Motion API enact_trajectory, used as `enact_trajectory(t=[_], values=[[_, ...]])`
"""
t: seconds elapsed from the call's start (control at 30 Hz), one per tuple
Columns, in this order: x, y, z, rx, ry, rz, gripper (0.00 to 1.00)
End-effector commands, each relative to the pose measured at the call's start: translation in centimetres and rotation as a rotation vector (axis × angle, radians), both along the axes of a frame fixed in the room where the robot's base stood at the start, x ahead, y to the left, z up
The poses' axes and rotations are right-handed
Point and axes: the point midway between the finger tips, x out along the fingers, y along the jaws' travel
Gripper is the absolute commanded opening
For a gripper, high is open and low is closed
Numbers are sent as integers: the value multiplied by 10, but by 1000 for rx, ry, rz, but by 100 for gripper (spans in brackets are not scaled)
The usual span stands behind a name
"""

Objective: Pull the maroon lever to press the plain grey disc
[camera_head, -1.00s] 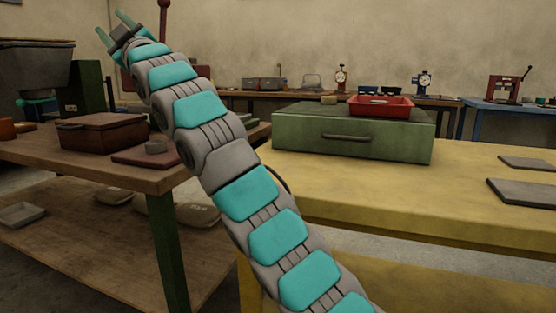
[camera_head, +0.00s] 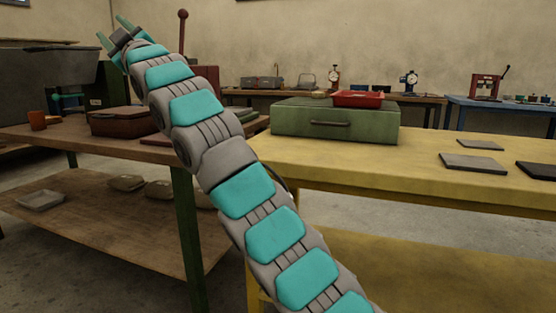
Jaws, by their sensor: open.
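A maroon lever (camera_head: 183,32) with a round knob stands upright behind my arm, at the upper left of the head view. Part of a maroon press body (camera_head: 206,82) shows below it, right of my arm. The plain grey disc is out of sight now, with my arm across that part of the wooden table. My gripper (camera_head: 114,32) is raised at the upper left, left of the lever and apart from it in the picture. Its green fingers are spread and empty. The depth between gripper and lever is hard to tell.
A yellow table (camera_head: 400,165) at right bears a green case (camera_head: 300,121), a red tray (camera_head: 372,99) and flat plates. Another maroon press (camera_head: 486,88) stands far right.

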Motion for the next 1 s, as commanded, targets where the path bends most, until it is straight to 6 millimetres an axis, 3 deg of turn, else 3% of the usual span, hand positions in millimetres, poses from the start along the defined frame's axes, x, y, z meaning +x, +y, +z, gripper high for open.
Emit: enact_trajectory(t=[0.37, 0.57, 0.67, 0.8, 1.0], values=[[50, -18, -27, -86, 119, -126, 52], [88, -52, -50, -143, 235, -243, 52], [110, -85, -67, -171, 322, -331, 52], [135, -153, -100, -197, 486, -477, 52], [136, -261, -151, -189, 735, -665, 52]])
